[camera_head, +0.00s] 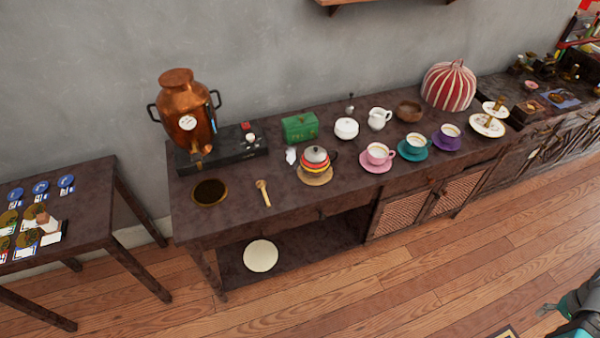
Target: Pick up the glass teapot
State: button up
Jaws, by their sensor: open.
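A rounded teapot (316,158) with a grey lid and red, yellow and dark bands stands upright on a round wooden mat (315,178) near the front edge of the dark counter (340,200). I cannot tell whether it is made of glass, and I see no other teapot that is clearly glass. My gripper (560,307) shows at the lower right corner, partly cut off by the picture edge. It is open, over the floor, and well apart from the teapot and counter.
Close right of the teapot is a pink cup (378,154) on its saucer, then teal and purple ones. A green box (300,127) and white pot (346,129) stand behind. A copper urn (187,112) and wooden spoon (263,192) are left. The floor in front is clear.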

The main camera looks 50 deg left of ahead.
aim_at(312, 170)
jog(key=u, duration=0.05)
jog(key=k, duration=0.6)
jog(key=u, duration=2.2)
jog(key=i, duration=1.05)
jog(key=u, duration=0.05)
